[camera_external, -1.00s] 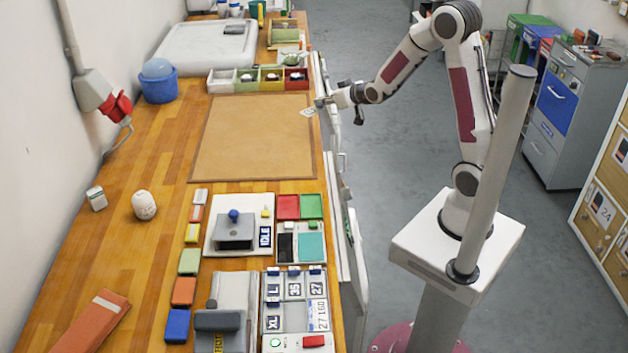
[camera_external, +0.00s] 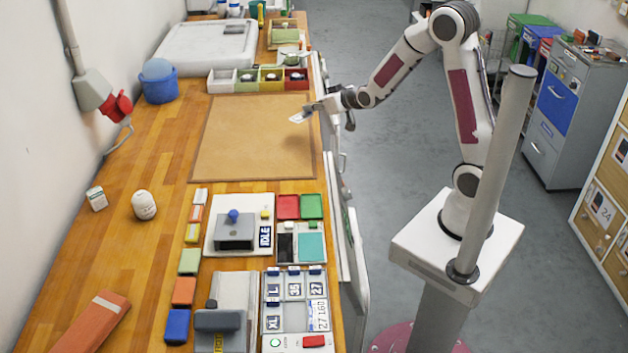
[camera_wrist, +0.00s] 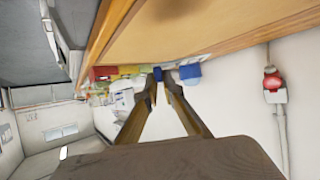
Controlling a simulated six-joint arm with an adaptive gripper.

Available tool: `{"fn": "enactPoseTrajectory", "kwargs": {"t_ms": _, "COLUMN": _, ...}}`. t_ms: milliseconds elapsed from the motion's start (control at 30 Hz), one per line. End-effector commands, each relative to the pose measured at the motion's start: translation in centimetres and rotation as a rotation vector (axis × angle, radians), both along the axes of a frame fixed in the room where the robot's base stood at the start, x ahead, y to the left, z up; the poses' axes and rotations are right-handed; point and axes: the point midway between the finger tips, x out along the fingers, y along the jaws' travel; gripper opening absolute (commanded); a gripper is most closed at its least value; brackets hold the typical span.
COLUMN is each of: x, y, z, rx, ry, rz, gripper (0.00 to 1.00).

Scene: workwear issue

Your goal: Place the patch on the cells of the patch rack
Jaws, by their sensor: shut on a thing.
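A small white patch (camera_external: 297,118) is in my gripper (camera_external: 305,109) in the external view, above the right edge of the tan mat near its far right corner. My gripper is shut on it; the patch sticks out to the left, clear of the mat as far as I can tell. The wrist view shows the two long fingers of my gripper (camera_wrist: 163,78) close together at the tips; the patch is not clear there. The patch rack (camera_external: 290,343), a grey tray with cells, is at the near end of the bench.
The tan mat (camera_external: 250,140) is bare. A row of coloured bins (camera_external: 258,86) stands behind it, with a blue bucket (camera_external: 159,88) to the left. A grey device marked IDLE (camera_external: 234,238) and red and green pads (camera_external: 300,207) lie between mat and rack.

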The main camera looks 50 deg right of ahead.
Motion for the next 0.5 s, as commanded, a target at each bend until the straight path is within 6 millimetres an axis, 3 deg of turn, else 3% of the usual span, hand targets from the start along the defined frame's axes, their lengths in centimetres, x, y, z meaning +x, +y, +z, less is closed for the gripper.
{"fn": "enactPoseTrajectory", "kwargs": {"t_ms": 167, "x": 0.5, "y": 0.8, "z": -1.0, "rx": 0.001, "ry": 0.012, "rz": 0.012, "gripper": 0.00}}
{"fn": "enactPoseTrajectory", "kwargs": {"t_ms": 500, "x": 5.8, "y": 2.7, "z": -1.2, "rx": 0.016, "ry": 0.002, "rz": 0.006, "gripper": 0.00}}
